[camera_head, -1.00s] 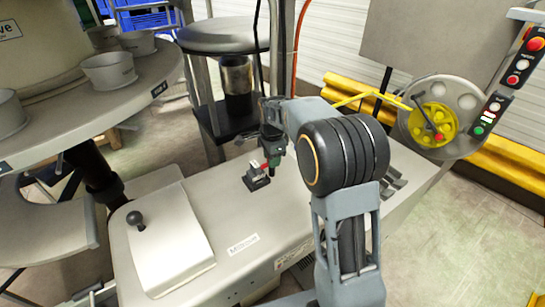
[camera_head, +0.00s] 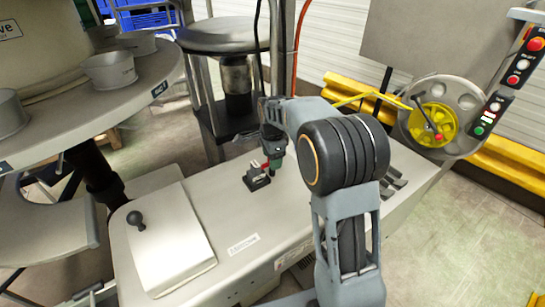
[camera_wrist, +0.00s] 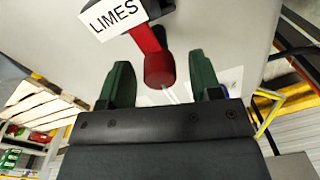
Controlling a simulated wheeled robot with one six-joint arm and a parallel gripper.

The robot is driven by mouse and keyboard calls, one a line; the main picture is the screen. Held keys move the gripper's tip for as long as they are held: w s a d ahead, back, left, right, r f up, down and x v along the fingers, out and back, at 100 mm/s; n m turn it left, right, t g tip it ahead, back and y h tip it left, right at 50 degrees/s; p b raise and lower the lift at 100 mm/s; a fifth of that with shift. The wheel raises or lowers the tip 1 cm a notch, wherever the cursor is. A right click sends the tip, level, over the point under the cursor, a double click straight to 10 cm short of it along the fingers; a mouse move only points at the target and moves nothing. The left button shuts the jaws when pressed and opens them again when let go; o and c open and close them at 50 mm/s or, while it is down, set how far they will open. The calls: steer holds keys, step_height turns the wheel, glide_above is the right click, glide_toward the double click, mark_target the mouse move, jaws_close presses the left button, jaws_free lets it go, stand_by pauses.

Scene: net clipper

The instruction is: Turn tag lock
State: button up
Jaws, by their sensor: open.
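The tag lock (camera_head: 256,180) is a small dark block with a red part on the bench top. In the wrist view its red lever (camera_wrist: 148,39) ends in a round red knob (camera_wrist: 159,70), and a white tag reading "LIMES" (camera_wrist: 113,15) lies beside it. My gripper (camera_head: 271,161) has green fingers and is right at the lock. In the wrist view my gripper (camera_wrist: 159,68) is open, with the red knob between its two fingers. Neither finger visibly touches the knob. My arm hides part of the bench in the head view.
The grey bench (camera_head: 215,207) carries a pale plate with a black knob lever (camera_head: 137,221) at the left. A round table with metal cups (camera_head: 110,70) stands at the upper left. A yellow-centred wheel (camera_head: 432,124) and a button panel (camera_head: 507,79) are at the right.

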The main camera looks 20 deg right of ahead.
step_height(320, 180, up, 14)
steer(key=shift+s, duration=0.25)
stand_by(0.4)
steer(key=shift+f, duration=0.1)
steer(key=s+f+n, duration=0.4)
steer(key=f+n, duration=0.2)
steer(key=n, duration=0.4)
steer(key=s+f+n+t, duration=0.1)
steer(key=s+n, duration=0.2)
steer(key=s, duration=0.6)
steer(key=s+f+n+t, duration=0.1)
steer(key=s+n, duration=0.3)
steer(key=s, duration=0.5)
steer(key=shift+s+f+t, duration=0.3)
steer(key=shift+s+t, duration=0.05)
steer(key=shift+t, duration=0.45)
